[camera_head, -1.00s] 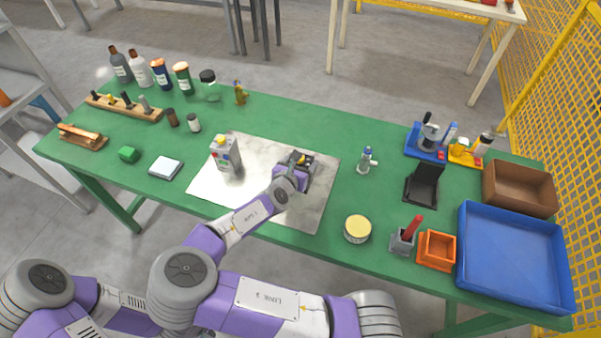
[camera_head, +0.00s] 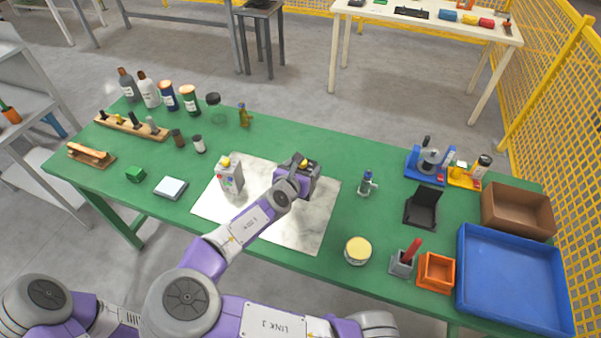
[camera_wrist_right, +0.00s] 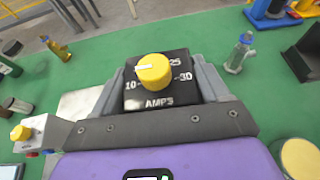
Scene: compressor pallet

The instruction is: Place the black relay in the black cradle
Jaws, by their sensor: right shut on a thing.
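The black relay (camera_wrist_right: 157,97), a dark block with a yellow knob and the marking AMPS, sits between the fingers of my right gripper (camera_wrist_right: 160,88) in the right wrist view. In the head view my right gripper (camera_head: 297,177) is shut on the relay (camera_head: 313,168) over the far right part of the pale mat (camera_head: 290,225). Its body partly hides the relay, which appears raised above the mat. The black cradle (camera_head: 422,208), with an upright back, stands empty on the green table at the right, apart from my gripper. My left gripper is out of view.
A grey box with a yellow knob (camera_head: 230,177) stands left of my gripper. A small bottle (camera_head: 366,183) stands between gripper and cradle. A round tin (camera_head: 358,250), red-handled holder (camera_head: 403,262), orange bin (camera_head: 437,272) and blue tray (camera_head: 515,280) lie nearer and right.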

